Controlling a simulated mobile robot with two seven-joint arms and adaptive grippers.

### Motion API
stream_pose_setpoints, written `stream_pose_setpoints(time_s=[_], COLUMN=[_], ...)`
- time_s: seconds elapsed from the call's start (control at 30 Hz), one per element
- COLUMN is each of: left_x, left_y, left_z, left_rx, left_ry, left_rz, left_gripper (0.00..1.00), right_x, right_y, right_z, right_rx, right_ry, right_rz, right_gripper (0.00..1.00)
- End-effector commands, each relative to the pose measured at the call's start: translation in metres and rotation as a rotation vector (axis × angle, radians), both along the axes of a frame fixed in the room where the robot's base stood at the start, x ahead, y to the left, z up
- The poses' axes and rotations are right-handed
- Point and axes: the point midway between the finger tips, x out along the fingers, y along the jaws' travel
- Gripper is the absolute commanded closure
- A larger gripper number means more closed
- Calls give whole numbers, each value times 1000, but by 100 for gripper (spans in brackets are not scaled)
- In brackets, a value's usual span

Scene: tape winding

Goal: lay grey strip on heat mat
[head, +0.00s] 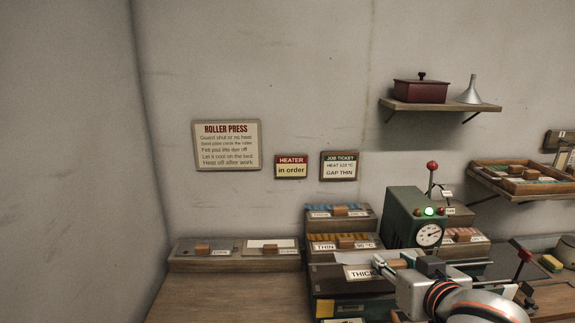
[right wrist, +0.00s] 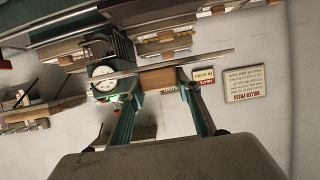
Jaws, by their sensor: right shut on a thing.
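My right gripper (head: 390,264) is shut on a wooden grip block, which shows between its fingers in the right wrist view (right wrist: 157,78). A thin pale grey strip (head: 357,258) extends from this block and is seen nearly edge-on in the wrist view (right wrist: 217,55). The strip is in front of the green press, above a unit with a THICK label (head: 361,274). A gap under it cannot be judged. I cannot tell for sure which surface is the heat mat; a dark flat top (head: 325,272) lies just left of the THICK label. My left gripper is out of view.
The green press (head: 409,215) has a lit green lamp and a dial. Strip boxes (head: 340,212) stand at its left. A low wooden tray (head: 234,264) with two block-topped strips stands further left. Bare bench (head: 230,300) is free at front left.

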Motion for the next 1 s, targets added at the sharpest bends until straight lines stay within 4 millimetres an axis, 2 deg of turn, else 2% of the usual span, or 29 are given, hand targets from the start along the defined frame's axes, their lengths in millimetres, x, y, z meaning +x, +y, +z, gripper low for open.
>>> stream_pose_setpoints(time_s=[0.03,0.2,0.4,0.83,0.93,1.0], left_x=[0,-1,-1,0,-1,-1], left_y=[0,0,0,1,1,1], left_z=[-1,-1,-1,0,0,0], left_rx=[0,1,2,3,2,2], left_ry=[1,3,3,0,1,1], left_rz=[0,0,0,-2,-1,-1], left_gripper=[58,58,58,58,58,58], right_x=[3,6,6,6,4,2], right_y=[-5,-19,-27,-27,-28,-29], right_z=[17,47,62,59,45,27], right_rx=[-3,-1,-1,0,-1,-3], right_ry=[-10,-5,0,9,13,17], right_rz=[-7,-35,-52,-55,-61,-74], right_gripper=[93,93,93,93,93,93])
